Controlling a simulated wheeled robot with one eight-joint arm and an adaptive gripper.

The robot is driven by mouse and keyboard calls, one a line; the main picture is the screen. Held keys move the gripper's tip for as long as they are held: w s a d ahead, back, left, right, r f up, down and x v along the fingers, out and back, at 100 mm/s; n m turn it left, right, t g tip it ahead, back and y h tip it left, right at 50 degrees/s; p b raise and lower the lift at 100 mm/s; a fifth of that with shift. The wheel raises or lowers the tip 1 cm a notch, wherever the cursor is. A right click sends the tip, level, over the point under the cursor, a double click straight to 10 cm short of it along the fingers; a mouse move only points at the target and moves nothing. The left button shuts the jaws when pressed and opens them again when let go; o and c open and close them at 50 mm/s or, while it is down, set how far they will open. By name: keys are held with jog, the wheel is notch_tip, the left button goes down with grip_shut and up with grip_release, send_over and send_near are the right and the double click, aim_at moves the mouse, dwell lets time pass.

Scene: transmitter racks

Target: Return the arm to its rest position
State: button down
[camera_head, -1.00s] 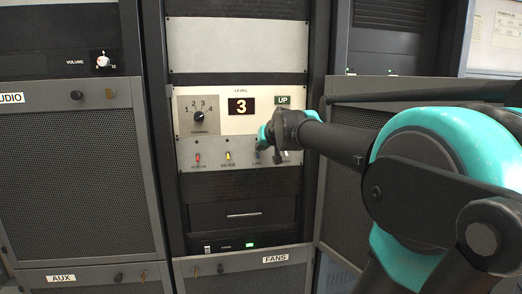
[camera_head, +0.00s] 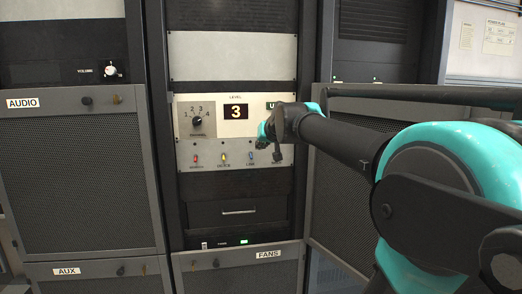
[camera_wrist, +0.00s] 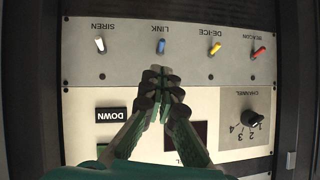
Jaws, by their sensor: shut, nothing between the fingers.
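My arm (camera_head: 345,142) reaches in from the right of the head view toward the rack's control panel (camera_head: 188,107). My gripper (camera_head: 264,138) is in front of the panel's right part, small and partly hidden by my wrist. In the wrist view my gripper (camera_wrist: 160,72) has its fingertips together with nothing between them. They show just below the blue LINK switch (camera_wrist: 162,46) in that picture; I cannot tell whether they touch the panel. The arm is stretched out.
The panel has a red switch (camera_wrist: 259,53), a yellow switch (camera_wrist: 215,48), a white switch (camera_wrist: 99,44) and a channel knob (camera_wrist: 250,117). The level display (camera_head: 236,112) reads 3. Mesh rack doors (camera_head: 80,180) stand left and right.

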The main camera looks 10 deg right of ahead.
jog(key=shift+s+r, duration=0.15)
jog(key=shift+s, duration=0.15)
jog(key=s+d+f+g, duration=0.1)
jog(key=s+f+g, duration=0.1)
jog(key=s+f, duration=0.8)
jog(key=s+d+f+g+h, duration=0.1)
jog(key=s+f+g, duration=0.2)
jog(key=s+f, duration=0.6)
jog(key=s+d+f+g, duration=0.1)
jog(key=s+f, duration=0.9)
jog(key=f, duration=1.1)
jog(key=shift+s+d+f+n+g+h, duration=0.15)
jog(key=shift+s+f+n+g+h, duration=0.2)
jog(key=shift+g, duration=0.35)
jog(key=c, duration=2.3)
grip_release()
